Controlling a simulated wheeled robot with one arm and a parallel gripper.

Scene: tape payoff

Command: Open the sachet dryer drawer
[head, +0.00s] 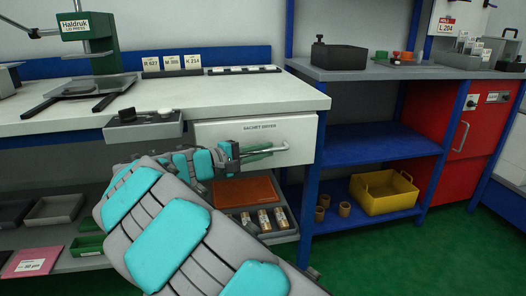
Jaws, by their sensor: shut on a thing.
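The sachet dryer drawer (300,131) has a white front with a dark printed label, under the right part of the white bench top. It looks shut or nearly so; a small gap cannot be told. Its pale bar handle (284,147) runs across the front, and its right end shows. My gripper (262,151) is at the handle, with green fingers closed around the bar. My arm with turquoise pads comes up from the bottom of the view and hides the drawer's lower left part.
A small grey tray (143,131) juts from the bench edge left of the drawer. Below the drawer are an orange-brown mat (245,192) and several small jars (264,221). A blue shelf (368,142) with a yellow bin (385,193) stands at right. Green floor is clear at lower right.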

